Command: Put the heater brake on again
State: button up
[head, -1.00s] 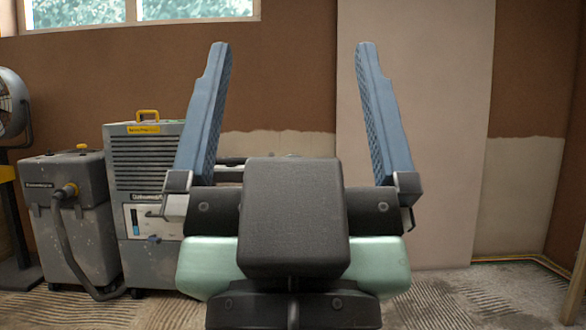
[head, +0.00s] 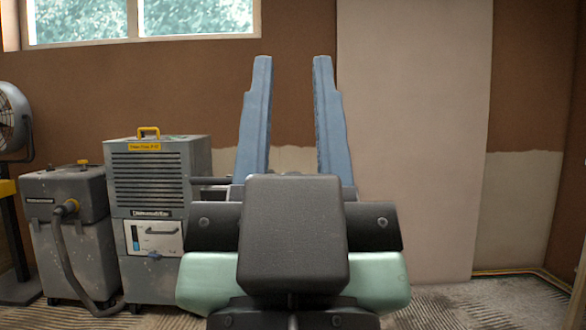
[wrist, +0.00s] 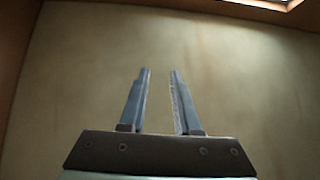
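My gripper (head: 292,62) stands upright in the middle of the head view, its two blue fingers pointing up. The fingers are apart, with a narrowed gap and nothing between them. The wrist view also shows the gripper (wrist: 159,72), empty against a plain plaster wall. No heater brake can be made out. A dark horizontal bar (head: 209,181) shows just left of the fingers, behind my gripper. The thing it belongs to is mostly hidden by my arm, and I cannot tell whether it is the heater.
A grey dehumidifier (head: 150,255) on castors stands left. Beside it is a grey vacuum-like unit (head: 60,235) with a hose, and a fan (head: 10,115) at the left edge. A pale wall panel (head: 415,150) is behind. The ribbed floor at right (head: 470,305) looks clear.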

notch_tip(320, 180, up, 7)
jog(key=p, duration=0.5)
grip_shut()
notch_tip(320, 180, up, 44)
jog(key=p, duration=4.3)
jog(key=shift+f+p, duration=0.25)
jog(key=shift+p, duration=0.05)
